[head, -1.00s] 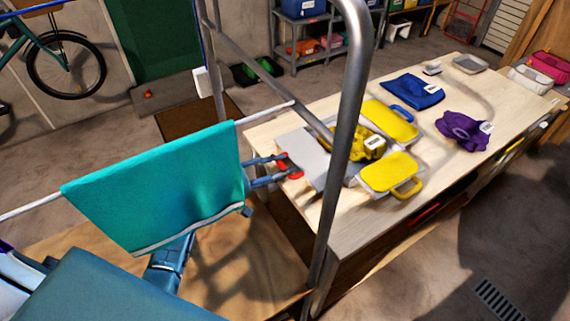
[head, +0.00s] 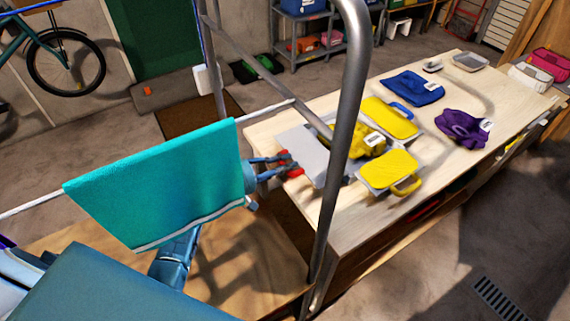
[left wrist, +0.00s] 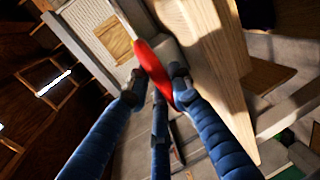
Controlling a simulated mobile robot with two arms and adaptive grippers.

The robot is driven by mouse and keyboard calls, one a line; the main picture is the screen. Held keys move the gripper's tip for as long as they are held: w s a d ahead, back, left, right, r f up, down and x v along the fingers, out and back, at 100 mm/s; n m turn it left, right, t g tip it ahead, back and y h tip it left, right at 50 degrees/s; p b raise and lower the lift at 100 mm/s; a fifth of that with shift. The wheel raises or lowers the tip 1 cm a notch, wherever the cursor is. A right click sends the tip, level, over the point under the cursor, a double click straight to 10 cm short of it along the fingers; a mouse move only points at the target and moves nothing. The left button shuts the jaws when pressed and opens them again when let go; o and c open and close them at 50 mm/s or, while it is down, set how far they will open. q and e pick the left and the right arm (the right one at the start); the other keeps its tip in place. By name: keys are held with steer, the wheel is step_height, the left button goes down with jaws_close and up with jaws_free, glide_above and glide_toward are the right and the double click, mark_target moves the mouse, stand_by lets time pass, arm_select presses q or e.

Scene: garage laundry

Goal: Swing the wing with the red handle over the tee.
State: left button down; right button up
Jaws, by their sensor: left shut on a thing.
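The wing with the red handle is a light grey panel (head: 306,146) at the near left end of the folding board on the table. Its red handle (head: 290,161) sticks out at the table's left edge. My left gripper (head: 284,163) is shut on this handle, which also shows in the left wrist view (left wrist: 152,66) between blue fingers. The yellow tee (head: 350,139), with a white label, lies bunched up on the board to the right of the grey panel. My right gripper is not in view.
A turquoise towel (head: 155,185) on a rail hides part of my left arm. A grey metal post (head: 345,120) stands before the table. Blue (head: 412,88) and purple (head: 462,128) garments lie farther right.

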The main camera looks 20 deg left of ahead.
arm_select(q)
steer(key=shift+r, duration=0.4)
steer(key=shift+d+r, duration=0.1)
steer(key=shift+r, duration=0.25)
step_height(320, 180, up, 7)
steer(key=w+d+p, duration=0.1)
steer(key=w, duration=0.1)
steer(key=shift+w+d+p, duration=0.2)
steer(key=shift+d+p, duration=0.1)
steer(key=shift+p, duration=0.05)
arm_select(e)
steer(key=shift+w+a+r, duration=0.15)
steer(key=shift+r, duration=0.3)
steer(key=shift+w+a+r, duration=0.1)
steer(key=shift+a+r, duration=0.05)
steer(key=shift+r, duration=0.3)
arm_select(q)
steer(key=shift+r, duration=0.15)
